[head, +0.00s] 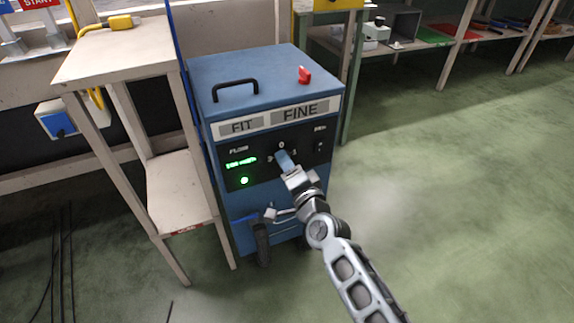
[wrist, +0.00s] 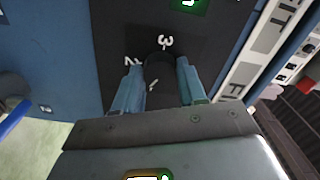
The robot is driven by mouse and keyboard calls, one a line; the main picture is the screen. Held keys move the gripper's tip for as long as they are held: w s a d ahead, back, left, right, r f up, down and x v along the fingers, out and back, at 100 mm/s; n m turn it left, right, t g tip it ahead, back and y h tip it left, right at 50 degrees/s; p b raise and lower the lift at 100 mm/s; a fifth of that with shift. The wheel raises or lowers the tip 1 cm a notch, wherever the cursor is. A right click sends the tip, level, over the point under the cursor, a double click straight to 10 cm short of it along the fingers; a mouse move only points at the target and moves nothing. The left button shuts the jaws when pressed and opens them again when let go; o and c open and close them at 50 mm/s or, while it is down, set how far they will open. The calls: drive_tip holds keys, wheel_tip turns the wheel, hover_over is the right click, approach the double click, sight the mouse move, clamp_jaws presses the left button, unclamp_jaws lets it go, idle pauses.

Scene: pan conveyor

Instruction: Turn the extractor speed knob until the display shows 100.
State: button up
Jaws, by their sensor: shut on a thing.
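A beige table (head: 120,50) with a lower shelf stands close on the left. A red switch (head: 304,75) and a black handle (head: 235,88) are on the cabinet's top. Shelving (head: 450,50) runs along the back right. The green floor at the right is clear.

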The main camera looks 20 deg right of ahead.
drive_tip(key=o, duration=1.1)
drive_tip(key=shift+c, duration=0.2)
drive_tip(key=shift+s, duration=0.1)
drive_tip(key=s, duration=0.7)
drive_tip(key=shift+s+p, duration=0.3)
drive_tip(key=shift+p, duration=0.05)
